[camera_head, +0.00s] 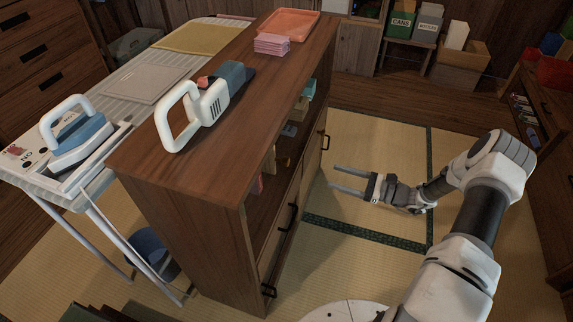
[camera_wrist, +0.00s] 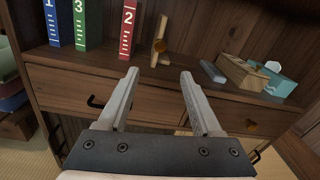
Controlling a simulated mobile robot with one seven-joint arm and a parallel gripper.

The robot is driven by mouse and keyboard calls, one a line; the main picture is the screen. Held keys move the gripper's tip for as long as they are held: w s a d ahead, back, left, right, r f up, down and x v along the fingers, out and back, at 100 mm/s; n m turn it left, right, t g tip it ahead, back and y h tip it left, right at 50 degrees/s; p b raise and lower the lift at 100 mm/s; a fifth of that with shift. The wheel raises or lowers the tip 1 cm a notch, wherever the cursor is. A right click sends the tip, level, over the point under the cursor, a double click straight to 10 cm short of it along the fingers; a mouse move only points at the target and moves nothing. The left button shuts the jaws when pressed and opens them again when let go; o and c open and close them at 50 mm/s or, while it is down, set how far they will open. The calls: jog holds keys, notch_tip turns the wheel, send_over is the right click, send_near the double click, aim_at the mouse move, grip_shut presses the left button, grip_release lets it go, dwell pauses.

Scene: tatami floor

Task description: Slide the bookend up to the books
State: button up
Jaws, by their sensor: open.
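The bookend (camera_wrist: 160,36) is a light wooden piece with an upright and a round brown knob, on the cabinet shelf in the wrist view. It stands right of the books, with a gap to the red one. The upright books are a blue book (camera_wrist: 51,22), a green book marked 3 (camera_wrist: 80,24) and a red book marked 2 (camera_wrist: 127,24). My gripper (camera_wrist: 160,73) is open and empty, its fingertips in front of and below the bookend, apart from it.
Right along the shelf are a small grey block (camera_wrist: 213,72), a wooden box (camera_wrist: 244,74) and a teal tissue box (camera_wrist: 279,80). The cabinet (camera_head: 195,205) has drawers with protruding handles below the shelf. An ironing board (camera_head: 100,110) stands left. Tatami floor around my gripper is clear.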

aim_at(287, 162)
jog(key=b+x, duration=0.3)
jog(key=x, duration=1.4)
jog(key=shift+w, duration=0.1)
grip_shut()
dwell(0.7)
